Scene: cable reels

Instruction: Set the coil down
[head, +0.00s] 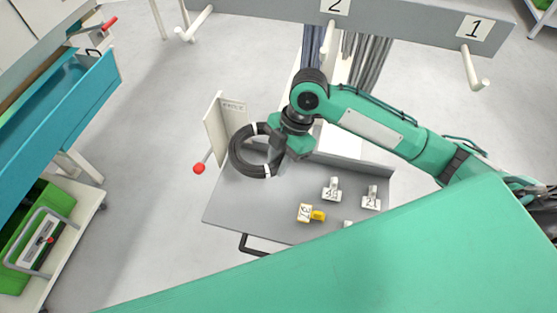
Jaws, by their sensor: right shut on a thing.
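The coil (235,151) is a black ring of cable with white ties. It is over the left part of a grey cart top (228,207). My right gripper (277,160) is at the coil's right side and shut on it, pointing down. I cannot tell whether the coil touches the cart top. The gripper's fingertips are partly hidden by its own body. My left gripper is not in the picture.
Several small numbered tags or weights (332,189) and a yellow piece (318,215) lie on the cart top. A white panel (215,130) and a red knob (199,169) are at its left. A rail with numbered pegs (400,25) spans the top. A blue bench (90,85) stands left.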

